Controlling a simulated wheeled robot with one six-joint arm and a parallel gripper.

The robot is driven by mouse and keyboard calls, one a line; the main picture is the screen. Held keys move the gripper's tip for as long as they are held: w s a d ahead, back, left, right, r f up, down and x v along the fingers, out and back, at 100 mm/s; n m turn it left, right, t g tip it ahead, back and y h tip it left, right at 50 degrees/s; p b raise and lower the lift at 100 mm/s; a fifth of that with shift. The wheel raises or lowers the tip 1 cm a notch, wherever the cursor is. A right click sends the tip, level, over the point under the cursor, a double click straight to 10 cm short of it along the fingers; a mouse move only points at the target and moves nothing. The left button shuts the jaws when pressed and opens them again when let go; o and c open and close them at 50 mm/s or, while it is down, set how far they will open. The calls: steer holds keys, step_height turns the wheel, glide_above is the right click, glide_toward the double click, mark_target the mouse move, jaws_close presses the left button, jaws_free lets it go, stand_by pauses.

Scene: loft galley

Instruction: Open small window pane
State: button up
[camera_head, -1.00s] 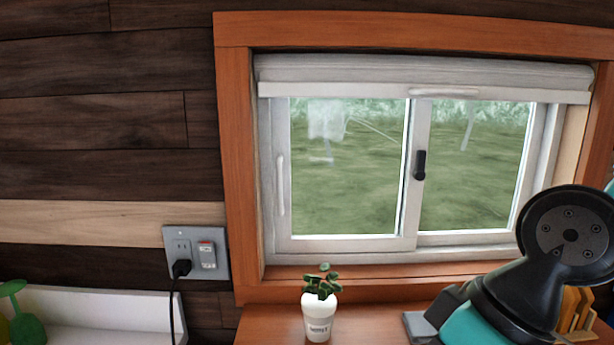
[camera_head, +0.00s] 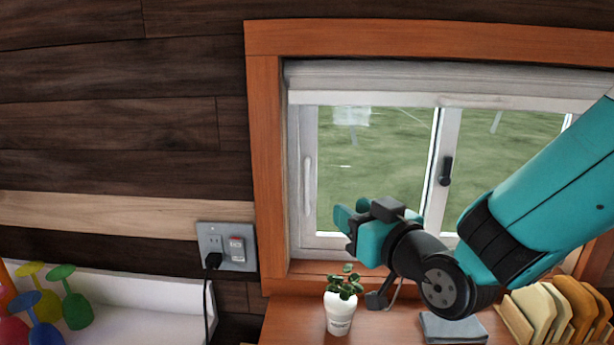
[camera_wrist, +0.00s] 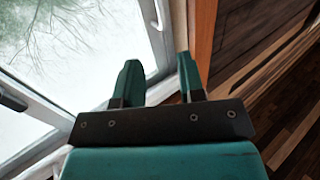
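The small window has a white frame with two panes. Its left pane (camera_head: 375,165) has a slim white vertical handle (camera_head: 307,185) on its left stile, and a black latch (camera_head: 446,171) sits on the middle stile. My gripper (camera_head: 342,219) is in front of the lower left pane, to the right of the white handle and apart from it. In the wrist view my gripper (camera_wrist: 160,82) has its two teal fingers spread with nothing between them. Beyond them are the white window frame (camera_wrist: 155,30) and the orange wood trim (camera_wrist: 200,40).
A potted plant (camera_head: 339,312) stands on the wooden counter (camera_head: 290,325) below my gripper. A grey folded cloth (camera_head: 453,328) and a rack of boards (camera_head: 550,310) are to the right. An outlet with a plug (camera_head: 227,247) is on the wall at left, above colourful glasses (camera_head: 75,308).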

mark_target(308, 183)
steer(key=p+x, duration=0.7)
steer(key=x, duration=0.8)
steer(key=shift+w+a+p, duration=0.1)
steer(key=shift+w+p, duration=0.1)
steer(key=shift+p, duration=0.1)
steer(key=shift+c, duration=0.4)
jaws_close()
